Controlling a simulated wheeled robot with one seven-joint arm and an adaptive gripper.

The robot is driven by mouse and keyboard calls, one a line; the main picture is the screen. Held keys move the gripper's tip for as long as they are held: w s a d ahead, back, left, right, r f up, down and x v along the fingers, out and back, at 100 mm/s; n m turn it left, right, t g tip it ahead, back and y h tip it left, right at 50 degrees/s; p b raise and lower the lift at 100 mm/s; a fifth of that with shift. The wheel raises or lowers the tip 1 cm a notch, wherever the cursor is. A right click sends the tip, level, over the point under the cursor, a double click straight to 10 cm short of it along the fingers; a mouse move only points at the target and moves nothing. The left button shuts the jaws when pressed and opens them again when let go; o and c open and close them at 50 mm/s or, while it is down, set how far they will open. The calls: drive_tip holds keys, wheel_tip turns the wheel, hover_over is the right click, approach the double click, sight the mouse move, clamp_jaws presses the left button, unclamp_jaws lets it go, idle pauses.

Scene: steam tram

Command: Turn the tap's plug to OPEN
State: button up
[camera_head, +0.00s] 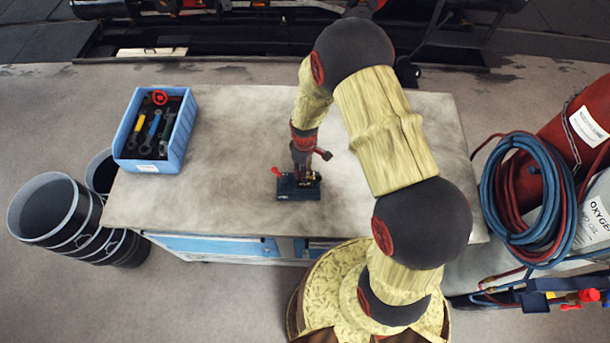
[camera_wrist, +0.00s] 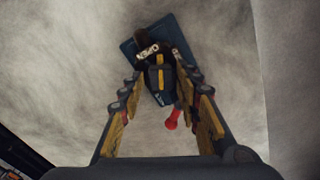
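The tap (camera_wrist: 161,78) is a dark fitting with a yellow stripe, fixed on a dark blue-green base plate (camera_head: 290,193) on the workbench. A white label reading OPEN (camera_wrist: 147,52) shows at its far side in the wrist view. A red-ended lever (camera_wrist: 173,119) sticks out toward the camera, and its red end also shows in the head view (camera_head: 276,170). My gripper (camera_head: 303,162) points down over the tap. In the wrist view its fingers stand apart on either side of the tap, with visible gaps. The plug's exact setting cannot be told.
The workbench (camera_head: 230,125) is otherwise mostly clear. A blue crate (camera_head: 147,166) with tools and a red wheel stands at its left end. Black bins (camera_head: 50,215) stand on the floor at left. Coiled hoses (camera_head: 525,200) and gas cylinders (camera_head: 575,125) are at right.

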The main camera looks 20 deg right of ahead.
drive_tip(key=c, duration=0.4)
idle(0.8)
clamp_jaws()
drive_tip(key=n+b, duration=0.1)
drive_tip(key=n, duration=0.3)
drive_tip(key=shift+o, duration=0.6)
unclamp_jaws()
drive_tip(key=shift+n, duration=0.5)
drive_tip(key=o, duration=0.5)
drive_tip(key=shift+o, duration=0.3)
drive_tip(key=shift+o, duration=0.8)
